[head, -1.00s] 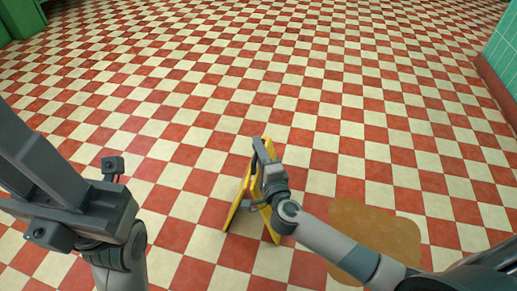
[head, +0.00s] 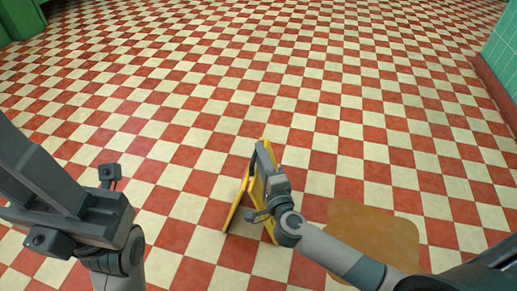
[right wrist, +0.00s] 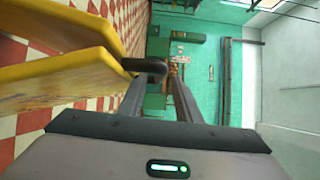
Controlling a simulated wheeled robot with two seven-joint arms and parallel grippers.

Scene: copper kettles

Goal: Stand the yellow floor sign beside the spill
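The yellow floor sign (head: 240,203) stands on the floor with its two panels spread, left of the brown spill (head: 372,238) and apart from it. My right gripper (head: 262,158) is at the top of the sign. In the right wrist view, the sign's two yellow panels (right wrist: 62,75) fill the left side, with a dark handle (right wrist: 145,67) near the fingertips. The fingers of my right gripper (right wrist: 160,85) stand apart with a gap between them. My left gripper (head: 62,205) is raised at the left, clear of the sign; its opening is unclear.
The red and cream checkered floor (head: 200,85) is clear ahead and around the sign. Green furniture (head: 22,18) stands at the far left, and a tiled green wall (head: 500,55) runs along the right. My right forearm passes over part of the spill.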

